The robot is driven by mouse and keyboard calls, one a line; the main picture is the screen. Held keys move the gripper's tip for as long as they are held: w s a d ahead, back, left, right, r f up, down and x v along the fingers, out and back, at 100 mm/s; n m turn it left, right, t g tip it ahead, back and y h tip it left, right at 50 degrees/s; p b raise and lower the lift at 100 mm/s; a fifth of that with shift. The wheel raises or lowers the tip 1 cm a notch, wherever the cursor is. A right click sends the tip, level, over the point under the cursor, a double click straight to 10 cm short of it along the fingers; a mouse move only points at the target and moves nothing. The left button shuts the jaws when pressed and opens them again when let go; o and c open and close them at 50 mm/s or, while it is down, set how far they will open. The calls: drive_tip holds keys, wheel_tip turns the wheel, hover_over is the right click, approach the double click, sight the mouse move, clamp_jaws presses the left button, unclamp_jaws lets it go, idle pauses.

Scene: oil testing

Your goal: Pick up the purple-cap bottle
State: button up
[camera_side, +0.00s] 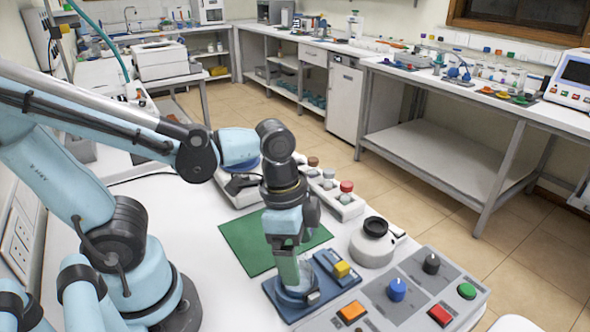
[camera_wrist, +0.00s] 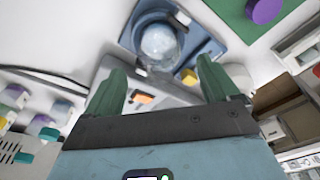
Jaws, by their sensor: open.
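A round purple cap (camera_wrist: 265,11) shows at the top right of the wrist view, over the green mat (camera_wrist: 235,18). The bottle below it is hidden or cut off. I cannot make out the purple cap in the side view, where my arm covers part of the green mat (camera_side: 245,240). My gripper (camera_wrist: 160,78) is open, with its two green fingers spread and nothing held. It points down over the blue device (camera_side: 330,268), whose clear round glass part (camera_wrist: 160,42) lies beyond the fingertips. The purple cap is apart from the fingers, up and to the right in the wrist view.
A white rack (camera_side: 335,203) holds capped bottles behind my gripper. Much of the green mat is bare.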

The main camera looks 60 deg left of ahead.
drive_tip(key=shift+w+d+f, duration=0.1)
drive_tip(key=shift+f, duration=0.7)
drive_tip(key=shift+w+d+f, duration=0.1)
drive_tip(key=shift+f, duration=0.65)
drive_tip(key=c, duration=1.2)
drive_tip(key=shift+c, duration=0.2)
drive_tip(key=shift+r, duration=0.15)
